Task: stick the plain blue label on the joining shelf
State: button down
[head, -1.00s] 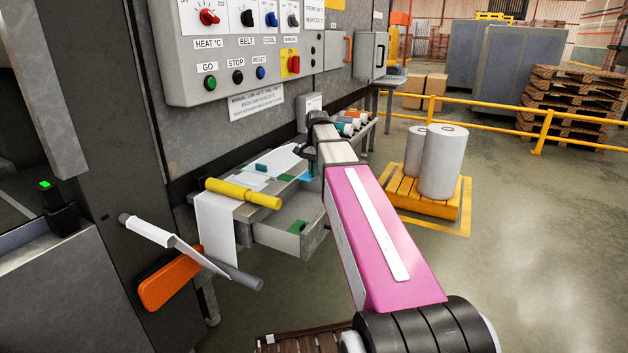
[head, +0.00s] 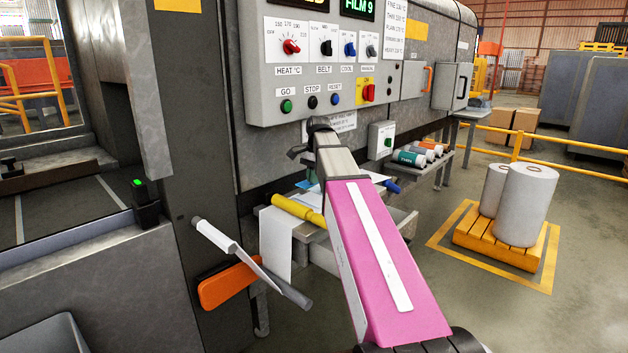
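The shelf (head: 312,234) under the control panel looks like the joining shelf. A yellow roller (head: 298,211) lies on it, and a white sheet (head: 277,245) hangs over its front edge. My gripper (head: 294,153) is above the back of the shelf, just below the control panel. Its fingers are small and dark, and I cannot tell whether they are open or hold anything. A small light blue patch (head: 305,184) shows beneath the gripper at the shelf; I cannot tell whether it is the plain blue label. My arm hides much of the shelf.
The control panel (head: 322,75) juts out above the shelf. An open drawer (head: 399,226) is partly behind my arm. Coloured rolls (head: 408,158) lie on a rack to the right. An orange handle (head: 228,285) and a grey-white bar (head: 213,234) stick out at left.

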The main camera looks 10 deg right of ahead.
aim_at(313, 205)
jog(key=shift+f, duration=3.7)
jog(key=shift+f, duration=0.2)
jog(key=c, duration=0.7)
grip_release()
jog(key=shift+r, duration=0.15)
jog(key=shift+r, duration=4.4)
